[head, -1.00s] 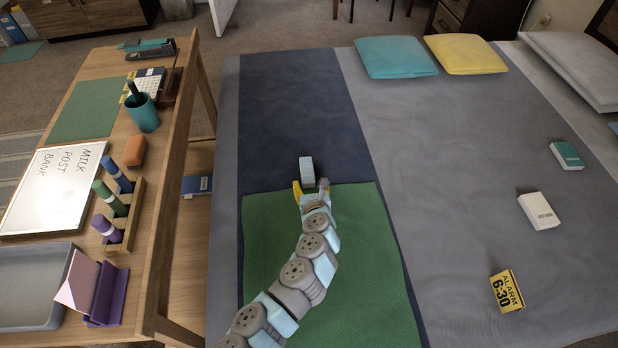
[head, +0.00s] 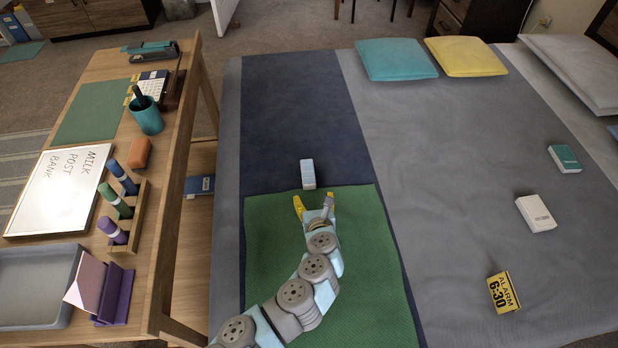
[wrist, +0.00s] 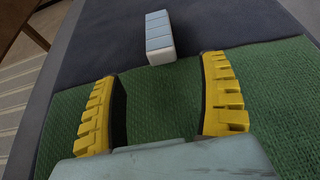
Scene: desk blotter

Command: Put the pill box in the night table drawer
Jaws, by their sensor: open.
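The pill box (head: 308,174) is a small white box with a row of light blue lids. It lies on the dark blue band of the bed cover, just beyond the far edge of the green mat. My gripper (head: 313,207) is open and empty over the mat, short of the box and apart from it. In the wrist view the pill box (wrist: 160,38) sits ahead, beyond the two yellow fingertips and between their lines. A dark cabinet with drawers (head: 449,20), possibly the night table, stands at the back right; only part of it shows.
The green mat (head: 375,255) lies under my arm. Cushions (head: 397,60) lie at the far end. A cluttered wooden desk (head: 175,215) stands at left.

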